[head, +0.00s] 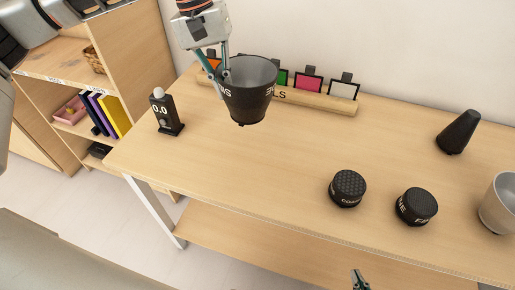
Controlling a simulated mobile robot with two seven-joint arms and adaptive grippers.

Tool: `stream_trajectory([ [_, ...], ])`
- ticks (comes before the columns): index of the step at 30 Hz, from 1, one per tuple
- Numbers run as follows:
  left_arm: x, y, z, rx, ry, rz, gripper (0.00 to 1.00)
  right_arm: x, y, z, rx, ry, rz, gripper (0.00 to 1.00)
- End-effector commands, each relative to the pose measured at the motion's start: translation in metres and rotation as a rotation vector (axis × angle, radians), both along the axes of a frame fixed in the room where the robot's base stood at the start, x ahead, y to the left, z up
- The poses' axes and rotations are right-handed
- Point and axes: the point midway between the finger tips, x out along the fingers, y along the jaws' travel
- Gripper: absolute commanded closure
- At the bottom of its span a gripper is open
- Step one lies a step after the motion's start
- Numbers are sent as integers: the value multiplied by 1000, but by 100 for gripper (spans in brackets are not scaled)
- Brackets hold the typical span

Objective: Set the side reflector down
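A black, cup-shaped reflector (247,103) with white letters, which I take for the side reflector, hangs with its wide mouth up over the back left of the wooden table (270,165). My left gripper (223,72) comes down from above and is shut on its left rim. The reflector appears to be above the tabletop, but the gap is hard to judge. My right gripper (360,280) shows only as a tip at the bottom edge, in front of the table; its opening cannot be made out.
A wooden holder (325,99) with several coloured cards stands behind the reflector. A black device (166,113) with a white dome stands left. Two black round caps (347,188) (416,207), a black cone (459,132) and a grey cup (498,205) stand right. The table's middle is clear.

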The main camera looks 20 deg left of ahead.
Motion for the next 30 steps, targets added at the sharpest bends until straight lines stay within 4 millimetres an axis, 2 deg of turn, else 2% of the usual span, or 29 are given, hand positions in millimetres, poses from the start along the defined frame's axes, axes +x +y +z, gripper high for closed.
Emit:
stream_trajectory([
  [1,8,-2,16,-1,-12,26,100,0,0,-1,-1,-1,0,100],
  [3,14,-4,32,-4,-19,61,100,1,0,-2,-3,-3,0,100],
  [6,19,-7,49,-7,-25,95,100,2,0,-2,-3,-4,1,100],
  [10,21,-8,52,-9,-25,114,100,2,0,-3,-3,-5,0,100],
  [14,21,-8,28,-9,-21,116,100,2,0,-6,-4,-6,0,100],
  [24,21,-8,-55,-9,-22,114,100,7,-4,-8,-15,-17,-2,100],
  [30,21,-8,-90,-9,-25,115,100,10,-5,-11,-20,-19,-1,100],
])
